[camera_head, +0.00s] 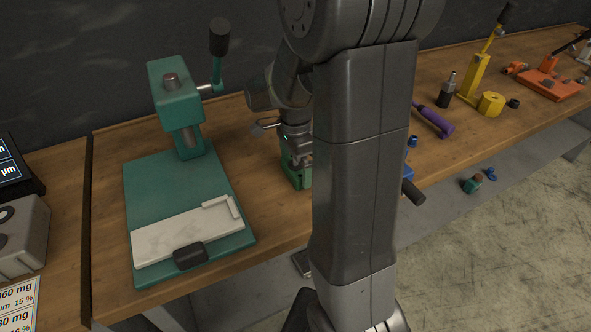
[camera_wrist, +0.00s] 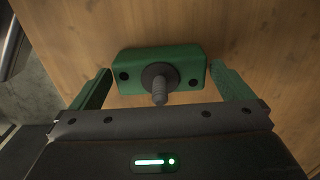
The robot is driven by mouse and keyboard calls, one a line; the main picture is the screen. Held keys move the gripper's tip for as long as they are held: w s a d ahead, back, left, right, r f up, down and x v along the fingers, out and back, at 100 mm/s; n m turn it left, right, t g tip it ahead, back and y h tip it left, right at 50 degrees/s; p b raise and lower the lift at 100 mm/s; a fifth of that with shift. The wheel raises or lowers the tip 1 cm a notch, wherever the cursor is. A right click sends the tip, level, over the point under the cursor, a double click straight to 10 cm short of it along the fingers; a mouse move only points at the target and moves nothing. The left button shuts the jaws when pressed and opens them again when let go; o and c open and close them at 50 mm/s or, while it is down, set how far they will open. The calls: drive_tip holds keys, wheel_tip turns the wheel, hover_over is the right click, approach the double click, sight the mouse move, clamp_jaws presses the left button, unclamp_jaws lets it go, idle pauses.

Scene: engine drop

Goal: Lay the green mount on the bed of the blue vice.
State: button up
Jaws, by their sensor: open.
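The green mount (camera_wrist: 190,64) is a small block with a dark round washer and a threaded stud on it, seen in the wrist view on the wooden bench. My gripper (camera_wrist: 161,72) is open, with one green finger pad at each side of the mount and a narrow gap showing on both sides. In the head view my gripper (camera_head: 297,158) is low over the bench, right of the teal press; green shows there, but I cannot separate mount from fingers. The blue vice (camera_head: 408,173) is mostly hidden behind my arm; only a blue bit and a dark handle show.
A teal press (camera_head: 150,180) with a pale plate stands left of my gripper. A purple tool (camera_head: 436,122), a yellow lever tool (camera_head: 474,78) and an orange device (camera_head: 550,86) are farther right. The bench's front edge runs close by.

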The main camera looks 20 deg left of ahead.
drive_tip(key=shift+f, duration=0.8)
drive_tip(key=c, duration=1.2)
drive_tip(key=shift+r, duration=0.1)
drive_tip(key=shift+c, duration=0.2)
